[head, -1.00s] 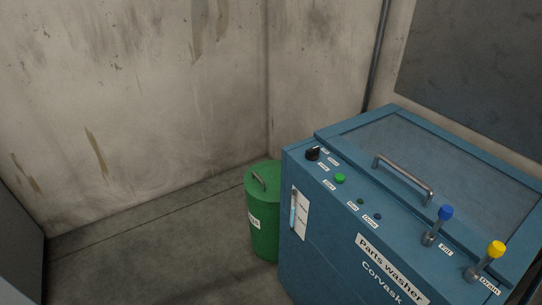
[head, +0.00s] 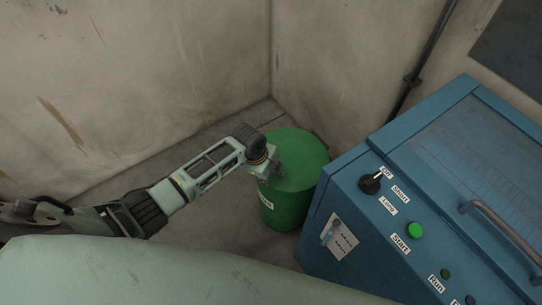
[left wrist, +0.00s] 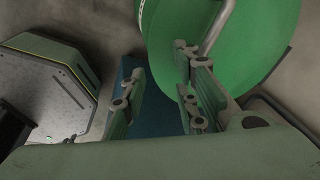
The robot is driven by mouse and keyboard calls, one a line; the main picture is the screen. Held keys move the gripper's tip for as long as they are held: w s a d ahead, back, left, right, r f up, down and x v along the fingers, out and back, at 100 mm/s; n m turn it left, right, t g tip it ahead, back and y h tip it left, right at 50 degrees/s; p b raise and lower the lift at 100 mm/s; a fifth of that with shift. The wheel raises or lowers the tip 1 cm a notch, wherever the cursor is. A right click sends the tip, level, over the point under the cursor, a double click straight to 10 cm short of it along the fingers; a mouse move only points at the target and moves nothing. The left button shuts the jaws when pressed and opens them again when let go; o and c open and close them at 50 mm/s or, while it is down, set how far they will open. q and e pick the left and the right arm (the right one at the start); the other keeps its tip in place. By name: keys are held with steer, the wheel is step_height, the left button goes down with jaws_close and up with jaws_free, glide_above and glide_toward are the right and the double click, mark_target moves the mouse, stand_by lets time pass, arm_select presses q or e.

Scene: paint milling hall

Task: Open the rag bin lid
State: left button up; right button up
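The green rag bin (head: 285,207) stands in the wall corner, with its round lid (head: 305,155) down. A white label on its front is partly covered. My left gripper (head: 277,169) is over the near left part of the lid and covers the lid handle in the head view. In the left wrist view, the gripper (left wrist: 160,78) is open, with a clear gap between its fingers. The grey bar handle (left wrist: 217,27) lies just beyond the right finger, not between the fingers. Whether that finger touches it, I cannot tell. My right gripper is not in view.
The blue parts washer (head: 345,205) stands close to the right of the bin, with a black knob (head: 371,183) and a green button (head: 414,230) on top. Walls close off the back and right of the bin. Floor left of the bin is open.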

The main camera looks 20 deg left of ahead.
arm_select(q)
steer(key=w+a+r+m, duration=0.2)
steer(key=w+r+m, duration=0.3)
steer(key=r, duration=0.2)
steer(key=shift+m, duration=0.3)
steer(key=shift+w+a+b+x, duration=0.1)
steer(key=shift+a+b+x, duration=0.1)
steer(key=shift+x, duration=1.1)
steer(key=shift+w+a+b+x, duration=0.1)
steer(key=shift+b+x, duration=0.05)
steer(key=shift+x, duration=1.1)
steer(key=shift+w+a+b+x, duration=0.1)
steer(key=shift+a+b+x, duration=0.1)
steer(key=shift+x, duration=1.1)
steer(key=shift+c, duration=0.4)
jaws_close()
steer(key=shift+s, duration=0.1)
